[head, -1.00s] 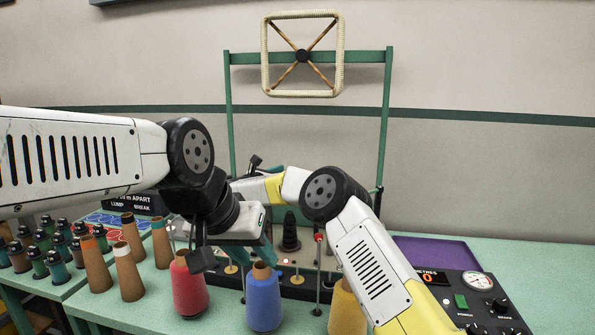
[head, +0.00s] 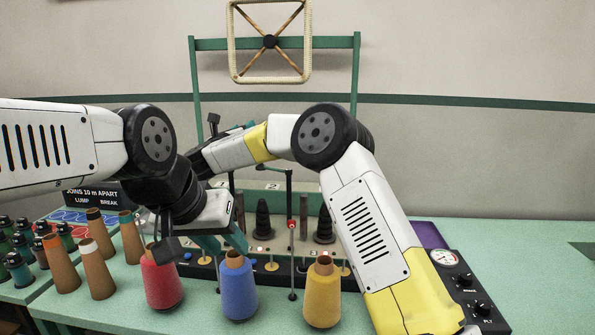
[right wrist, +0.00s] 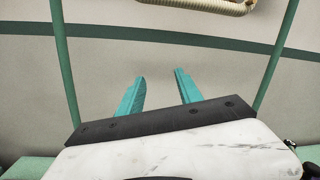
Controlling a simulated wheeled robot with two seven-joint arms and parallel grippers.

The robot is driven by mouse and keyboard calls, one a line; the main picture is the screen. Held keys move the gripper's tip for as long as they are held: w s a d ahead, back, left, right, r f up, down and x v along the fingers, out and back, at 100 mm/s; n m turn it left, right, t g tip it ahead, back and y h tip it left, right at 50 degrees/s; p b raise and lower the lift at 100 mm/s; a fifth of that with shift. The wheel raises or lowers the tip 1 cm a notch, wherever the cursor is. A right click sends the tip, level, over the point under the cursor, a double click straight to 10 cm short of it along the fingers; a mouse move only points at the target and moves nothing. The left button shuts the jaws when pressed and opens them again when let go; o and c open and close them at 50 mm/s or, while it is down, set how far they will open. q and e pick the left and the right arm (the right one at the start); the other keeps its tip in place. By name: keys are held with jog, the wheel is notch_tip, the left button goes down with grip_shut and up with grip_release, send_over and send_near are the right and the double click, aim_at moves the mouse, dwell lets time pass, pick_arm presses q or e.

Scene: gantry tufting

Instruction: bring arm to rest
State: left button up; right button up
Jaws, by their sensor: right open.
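My left arm comes in from the left in the head view. Its gripper (head: 222,246) points down behind the red and blue yarn cones, with its teal fingers apart and nothing seen between them. My right arm rises from the lower right and bends at a black elbow joint. Its forearm reaches back and left, over the bench, behind my left arm. My right gripper (right wrist: 159,88) is mostly hidden in the head view. In the right wrist view its two teal fingers are apart and empty, with the wall behind them.
Red (head: 161,283), blue (head: 239,290) and yellow (head: 322,295) yarn cones stand at the bench's front. Brown cones (head: 96,272) and small spools stand left. A green gantry (head: 275,43) carries a square frame (head: 232,45). A control panel (head: 484,300) is right; the bench (head: 540,275) beyond it is clear.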

jog(key=s+d+r+n+y, duration=0.1)
jog(key=s+r+n+y, duration=0.1)
jog(key=r+n+y, duration=0.3)
jog(key=s+d+r+n+y, duration=0.2)
jog(key=r+n+y, duration=0.1)
jog(key=r+n, duration=0.4)
jog(key=s+d+f+n+g+y, duration=0.1)
jog(key=s+d+n+g+y, duration=0.25)
jog(key=s+d+n, duration=0.6)
jog(key=s+d+f+n+g+h, duration=0.2)
jog(key=s+d+f+n+g, duration=0.1)
jog(key=s+d+f, duration=0.4)
jog(key=s+d+f+n+g+h, duration=0.2)
jog(key=s+d+f+n, duration=0.4)
jog(key=s, duration=0.8)
jog(key=s+d+f+n+g+h, duration=0.2)
jog(key=s+d+f+n+g, duration=0.2)
jog(key=s+d+f, duration=0.4)
jog(key=s+d, duration=0.2)
jog(key=s, duration=0.1)
jog(key=shift+s, duration=0.15)
jog(key=shift+g, duration=0.25)
